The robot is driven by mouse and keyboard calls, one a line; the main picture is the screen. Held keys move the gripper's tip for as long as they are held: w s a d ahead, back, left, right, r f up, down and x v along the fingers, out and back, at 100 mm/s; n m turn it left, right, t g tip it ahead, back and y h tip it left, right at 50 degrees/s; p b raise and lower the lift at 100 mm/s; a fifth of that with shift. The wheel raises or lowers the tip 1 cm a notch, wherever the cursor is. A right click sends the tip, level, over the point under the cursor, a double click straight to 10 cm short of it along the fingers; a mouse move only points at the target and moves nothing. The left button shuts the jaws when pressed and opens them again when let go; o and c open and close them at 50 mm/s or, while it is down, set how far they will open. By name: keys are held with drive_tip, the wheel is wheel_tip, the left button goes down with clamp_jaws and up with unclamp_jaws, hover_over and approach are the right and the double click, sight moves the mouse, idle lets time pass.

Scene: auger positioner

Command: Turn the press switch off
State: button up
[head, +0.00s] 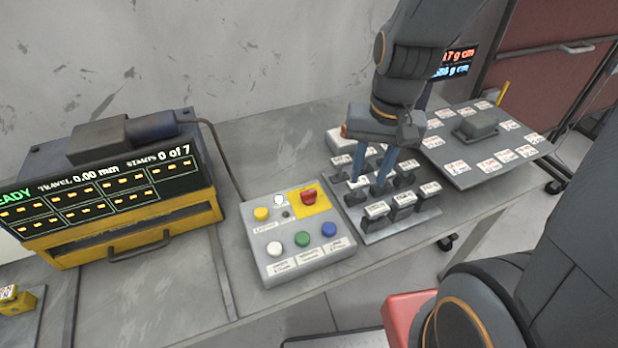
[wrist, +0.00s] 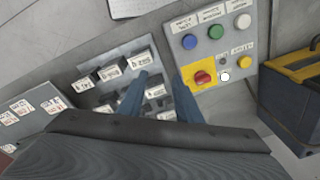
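The grey control box (head: 262,240) stands on the bench, left of my gripper in the head view. It carries a red mushroom button (head: 308,196) on a yellow plate, plus white, green, blue and yellow round buttons. A small white control (head: 279,200) and a small dark knob (head: 286,214) sit beside the plate. I cannot read which one is the press switch. My gripper (head: 370,172) has two blue fingers, apart and empty, over the rack of labelled blocks. In the wrist view my gripper (wrist: 160,82) is left of the red button (wrist: 203,78).
The rack (head: 400,228) of labelled blocks is under my gripper. A yellow-framed press unit (head: 120,235) with a display reading READY and 0 of 7 stands at left. A grey board (head: 485,170) with labels lies at right. Bare bench (head: 235,155) lies behind the control box.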

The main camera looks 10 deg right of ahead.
sight(307, 192)
drive_tip(key=w+a+f+m+g+y+b, duration=0.2)
drive_tip(key=w+a+f+m+y+b, duration=0.2)
drive_tip(key=w+a+m, duration=0.65)
drive_tip(key=shift+m, duration=0.85)
drive_tip(key=s+f, duration=0.1)
drive_tip(key=f, duration=0.1)
drive_tip(key=s+f, duration=0.1)
drive_tip(key=f, duration=0.1)
drive_tip(key=s+f+p, duration=0.1)
drive_tip(key=f, duration=0.1)
drive_tip(key=shift+s+a+f, duration=0.3)
drive_tip(key=shift+a, duration=0.05)
clamp_jaws()
